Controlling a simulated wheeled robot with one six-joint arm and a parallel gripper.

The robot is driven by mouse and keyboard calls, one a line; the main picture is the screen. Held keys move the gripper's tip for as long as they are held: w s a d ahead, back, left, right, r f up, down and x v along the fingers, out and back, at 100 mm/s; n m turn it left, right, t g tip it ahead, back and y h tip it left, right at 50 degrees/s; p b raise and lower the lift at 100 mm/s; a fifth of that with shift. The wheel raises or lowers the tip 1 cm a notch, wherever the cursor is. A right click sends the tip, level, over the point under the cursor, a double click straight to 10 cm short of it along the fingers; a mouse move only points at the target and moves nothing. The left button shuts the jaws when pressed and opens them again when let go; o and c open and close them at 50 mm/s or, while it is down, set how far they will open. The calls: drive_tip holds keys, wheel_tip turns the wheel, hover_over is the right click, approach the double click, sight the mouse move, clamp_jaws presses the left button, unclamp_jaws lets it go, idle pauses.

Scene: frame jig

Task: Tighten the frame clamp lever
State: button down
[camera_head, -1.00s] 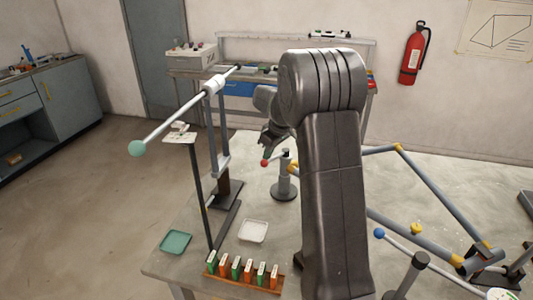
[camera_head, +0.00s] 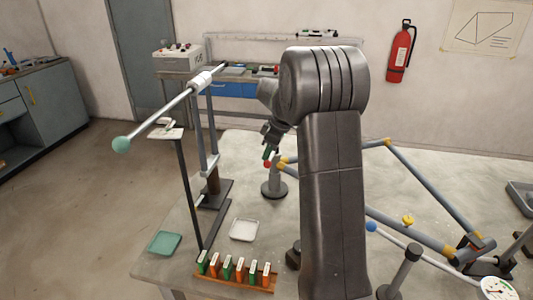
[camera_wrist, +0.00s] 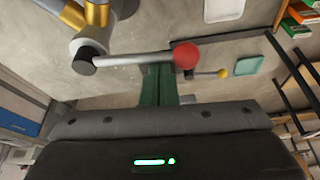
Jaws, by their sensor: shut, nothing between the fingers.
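A clamp lever with a red ball end (camera_wrist: 186,55) and a pale grey bar (camera_wrist: 130,60) runs across the wrist view from a dark pivot at left. The red ball also shows in the head view (camera_head: 267,164), near the top of a grey post (camera_head: 274,183). My gripper (camera_wrist: 158,68) has green fingers, shut and empty. Their tips are at the bar just left of the red ball; I cannot tell whether they touch it. In the head view my gripper (camera_head: 269,152) is just above the ball. My arm hides part of the frame.
A blue-grey bike frame (camera_head: 425,180) lies to the right, with a blue-ball lever (camera_head: 371,227) in front. A tall stand with a long bar (camera_head: 165,115) rises at left. A white tray (camera_head: 244,229), a green tray (camera_head: 163,243) and a rack of blocks (camera_head: 262,282) sit on the front table.

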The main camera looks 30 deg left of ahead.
idle(0.3)
drive_tip(key=s+b+v, duration=0.1)
drive_tip(key=v, duration=1.2)
drive_tip(key=shift+w+d+r, duration=0.2)
drive_tip(key=shift+w+r, duration=0.15)
drive_tip(key=shift+w, duration=0.15)
drive_tip(key=w+p+x, duration=0.1)
drive_tip(key=x, duration=1.2)
drive_tip(key=shift+s+a+f, duration=0.2)
drive_tip(key=shift+s+f, duration=0.2)
drive_tip(key=shift+s, duration=0.1)
drive_tip(key=shift+r, duration=0.15)
